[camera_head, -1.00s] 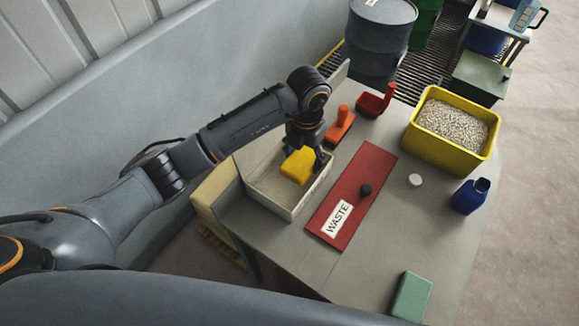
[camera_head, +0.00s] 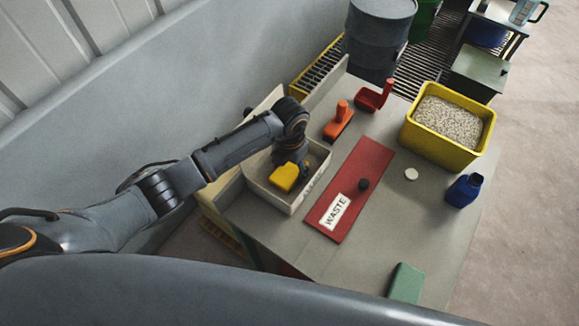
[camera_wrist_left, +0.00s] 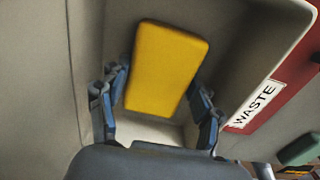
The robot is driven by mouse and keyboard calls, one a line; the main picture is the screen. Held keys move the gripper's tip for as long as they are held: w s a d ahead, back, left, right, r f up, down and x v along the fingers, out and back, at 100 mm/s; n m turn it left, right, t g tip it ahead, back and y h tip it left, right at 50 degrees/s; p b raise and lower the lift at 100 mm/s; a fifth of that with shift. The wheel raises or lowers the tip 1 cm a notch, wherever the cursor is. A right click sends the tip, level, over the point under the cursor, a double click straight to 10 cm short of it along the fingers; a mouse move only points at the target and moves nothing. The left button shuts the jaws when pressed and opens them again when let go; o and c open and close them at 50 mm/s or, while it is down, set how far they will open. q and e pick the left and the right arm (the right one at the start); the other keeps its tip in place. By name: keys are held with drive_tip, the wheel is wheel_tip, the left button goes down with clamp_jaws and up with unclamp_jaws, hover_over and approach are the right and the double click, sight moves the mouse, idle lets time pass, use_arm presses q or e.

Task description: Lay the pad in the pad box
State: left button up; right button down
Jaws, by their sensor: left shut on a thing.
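The pad is a yellow block (camera_head: 285,178) with rounded edges. My left gripper (camera_head: 290,172) is shut on it, and the pad sits inside the outline of the pale open pad box (camera_head: 268,198). In the left wrist view the pad (camera_wrist_left: 166,68) is between the two blue-grey fingers of my left gripper (camera_wrist_left: 160,106), with the box's pale inside around it. I cannot tell whether the pad touches the box floor. My forearm and wrist hide the back of the box. My right gripper is not in view.
A red panel marked WASTE (camera_head: 368,158) with a black knob lies right of the box. An orange-handled tool (camera_head: 338,124), a red scoop (camera_head: 370,100), a yellow bin of granules (camera_head: 445,145), a blue bottle (camera_head: 464,190) and a green block (camera_head: 406,283) stand around it.

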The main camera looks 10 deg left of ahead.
sight(290, 170)
use_arm(q)
drive_tip(key=o, duration=1)
drive_tip(key=shift+r, duration=0.1)
drive_tip(key=shift+r+b, duration=1.3)
drive_tip(key=shift+r, duration=4.7)
